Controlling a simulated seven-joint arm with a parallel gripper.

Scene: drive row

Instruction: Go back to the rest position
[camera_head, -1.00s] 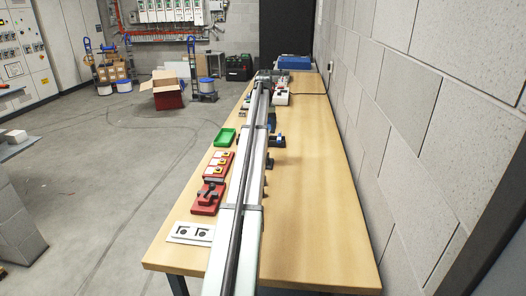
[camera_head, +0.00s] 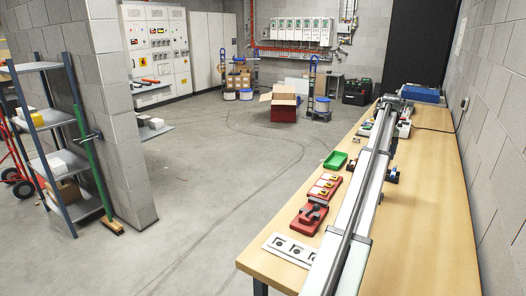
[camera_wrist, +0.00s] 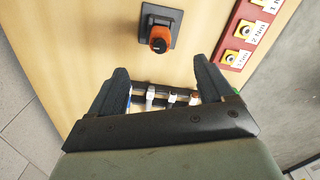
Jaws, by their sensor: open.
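My gripper (camera_wrist: 160,66) is open in the wrist view, its two dark fingers apart. No object is clearly clasped between them. A dark rail with several small white and grey pieces (camera_wrist: 150,97) shows between the fingers, partly hidden by the gripper body; I cannot tell its distance from them. Beyond the fingertips, a rotary switch (camera_wrist: 160,38) with an orange knob sits on a dark square plate. In the head view, my arm runs lengthwise over the wooden table (camera_head: 430,220) and hides part of it; I cannot make out the gripper there.
A red board with yellow parts (camera_head: 324,187), a red fixture (camera_head: 308,219), a white plate (camera_head: 291,248) and a green tray (camera_head: 335,160) line the table's left side. A blue box (camera_head: 420,94) is at the far end. The table's right side is mostly clear, beside the block wall (camera_head: 497,130).

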